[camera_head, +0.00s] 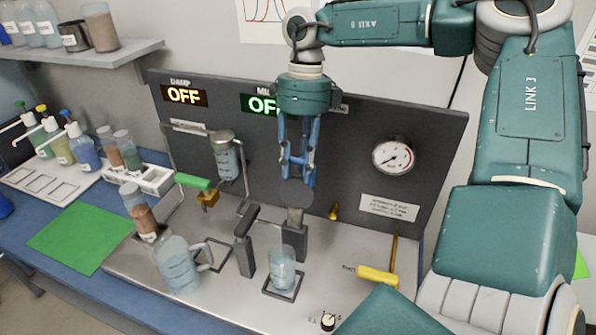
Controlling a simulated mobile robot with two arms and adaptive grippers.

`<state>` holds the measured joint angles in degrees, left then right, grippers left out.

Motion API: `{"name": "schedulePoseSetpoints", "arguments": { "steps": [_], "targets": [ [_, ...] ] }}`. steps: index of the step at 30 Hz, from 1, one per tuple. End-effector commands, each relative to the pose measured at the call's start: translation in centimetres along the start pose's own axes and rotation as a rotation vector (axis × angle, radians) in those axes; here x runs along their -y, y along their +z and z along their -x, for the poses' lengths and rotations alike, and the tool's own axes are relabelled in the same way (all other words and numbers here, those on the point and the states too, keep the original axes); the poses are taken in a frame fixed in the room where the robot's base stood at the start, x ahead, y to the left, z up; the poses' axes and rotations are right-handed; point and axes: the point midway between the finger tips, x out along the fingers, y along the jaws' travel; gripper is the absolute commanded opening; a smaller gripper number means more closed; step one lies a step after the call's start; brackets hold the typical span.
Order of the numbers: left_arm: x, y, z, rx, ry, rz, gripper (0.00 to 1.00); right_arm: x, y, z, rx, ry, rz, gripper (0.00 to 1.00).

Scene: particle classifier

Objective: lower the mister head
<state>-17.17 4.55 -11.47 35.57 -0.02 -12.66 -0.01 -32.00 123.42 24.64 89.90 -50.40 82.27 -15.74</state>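A dark grey round head (293,195), which looks like the mister head, sits above a grey block on the bench rig. A clear glass cup (283,268) stands on a small square base below and in front of it. My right gripper (297,178) points straight down from above, its blue fingers apart with their tips at the top of the dark head. I cannot tell whether the fingers touch or clasp part of it, since dark parts blend with the dark panel behind. My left gripper is out of view.
A dark panel carries two OFF displays (184,95) and a round gauge (392,156). A glass jug (178,265) and a green handle (193,181) are left of the rig. A yellow handle (377,276) and a knob (328,321) are right. A green mat (80,238) lies clear.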

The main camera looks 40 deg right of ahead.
Motion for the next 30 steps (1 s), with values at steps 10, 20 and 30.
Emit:
{"name": "schedulePoseSetpoints", "arguments": {
  "steps": [10, 20, 30],
  "targets": [
    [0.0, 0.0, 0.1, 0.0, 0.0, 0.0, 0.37, 0.0, 0.0, 0.1, 0.001, 0.0, 0.0, 0.07],
    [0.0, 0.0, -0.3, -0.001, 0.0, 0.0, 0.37, -0.8, 0.1, 0.0, 0.001, 0.0, 0.003, 0.07],
    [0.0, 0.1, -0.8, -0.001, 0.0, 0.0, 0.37, -2.6, 0.0, -0.2, 0.0, 0.001, 0.0, 0.07]
  ]
}}
